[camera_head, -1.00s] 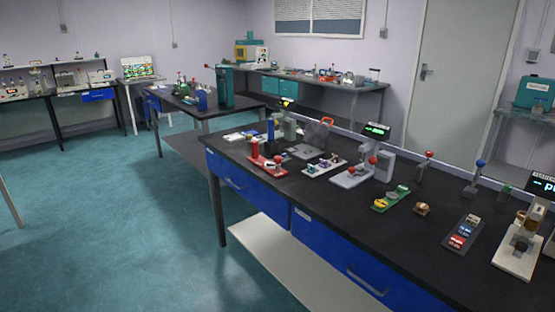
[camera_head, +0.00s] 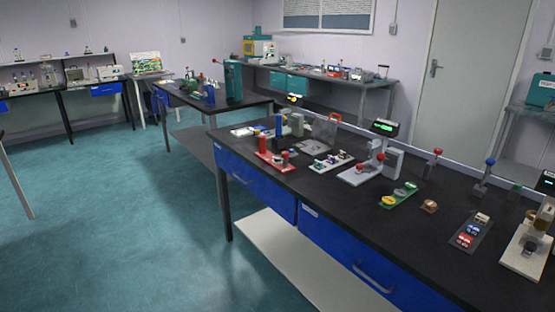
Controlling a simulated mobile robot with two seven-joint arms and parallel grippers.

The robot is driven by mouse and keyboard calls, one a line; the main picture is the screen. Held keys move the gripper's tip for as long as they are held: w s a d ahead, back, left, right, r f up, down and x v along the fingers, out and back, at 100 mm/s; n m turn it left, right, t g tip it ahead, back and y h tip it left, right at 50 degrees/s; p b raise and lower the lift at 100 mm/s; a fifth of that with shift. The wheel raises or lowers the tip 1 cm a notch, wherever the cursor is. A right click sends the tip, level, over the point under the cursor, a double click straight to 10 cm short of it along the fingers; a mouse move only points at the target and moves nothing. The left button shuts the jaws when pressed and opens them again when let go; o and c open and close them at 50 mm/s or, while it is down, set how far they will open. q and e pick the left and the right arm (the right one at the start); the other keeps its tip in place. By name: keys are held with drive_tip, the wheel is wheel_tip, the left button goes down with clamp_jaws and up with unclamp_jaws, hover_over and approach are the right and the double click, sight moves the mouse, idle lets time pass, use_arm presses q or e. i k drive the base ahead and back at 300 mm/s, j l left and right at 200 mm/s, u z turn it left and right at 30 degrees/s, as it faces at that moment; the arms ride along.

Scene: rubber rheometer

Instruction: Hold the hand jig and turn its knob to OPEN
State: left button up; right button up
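I cannot tell for sure which item is the hand jig, and no knob marking or OPEN label is readable at this distance. Small devices stand on the near black-topped bench (camera_head: 330,222). Among them are a red-based device (camera_head: 270,157), a white plate with small parts (camera_head: 332,161), and a grey stand with a red ball (camera_head: 362,174) by a green-lit display (camera_head: 384,127). A green tray (camera_head: 398,195) and a small brown piece (camera_head: 429,206) lie to their right. Neither of my grippers is in view.
Blue drawers (camera_head: 256,183) and a pale lower shelf (camera_head: 290,255) are under the near bench. A second black table (camera_head: 205,104) stands behind, and a wall bench (camera_head: 345,80) beyond. The teal floor (camera_head: 120,220) at left is clear.

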sight(286, 155)
drive_tip(key=i+j+z, duration=0.15)
drive_tip(key=z, duration=0.75)
drive_tip(key=i+j+z, duration=0.1)
drive_tip(key=j+z, duration=0.15)
drive_tip(key=i+j+z, duration=0.2)
drive_tip(key=j, duration=0.2)
drive_tip(key=j+z, duration=0.55)
drive_tip(key=j, duration=0.8)
drive_tip(key=j+z, duration=0.1)
drive_tip(key=j, duration=1)
